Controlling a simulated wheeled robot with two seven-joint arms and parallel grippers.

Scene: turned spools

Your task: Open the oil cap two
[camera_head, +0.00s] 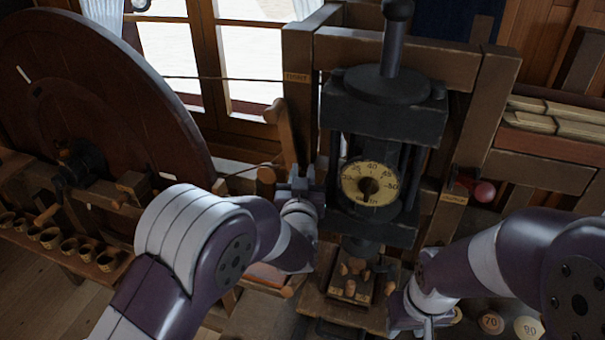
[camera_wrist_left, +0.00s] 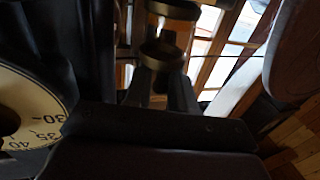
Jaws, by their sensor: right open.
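No part that I can surely name as oil cap two is readable in either view. A black press with a round cream dial (camera_head: 369,183) stands at the centre of the head view; the dial's edge also shows in the left wrist view (camera_wrist_left: 30,115). My left gripper (camera_head: 300,180) is at the press's left side, by the wooden frame. In the left wrist view, a dark round capped part (camera_wrist_left: 163,52) lies at the finger ends; the picture is too dark to show whether they grip it. My right gripper (camera_head: 408,318) is low at the press's right, open, its fingertips mostly hidden.
A large wooden wheel (camera_head: 85,85) and a row of small cups (camera_head: 70,246) are at the left. A pink-red knob (camera_head: 484,192) sticks out at the right. Numbered discs (camera_head: 491,323) lie at the lower right.

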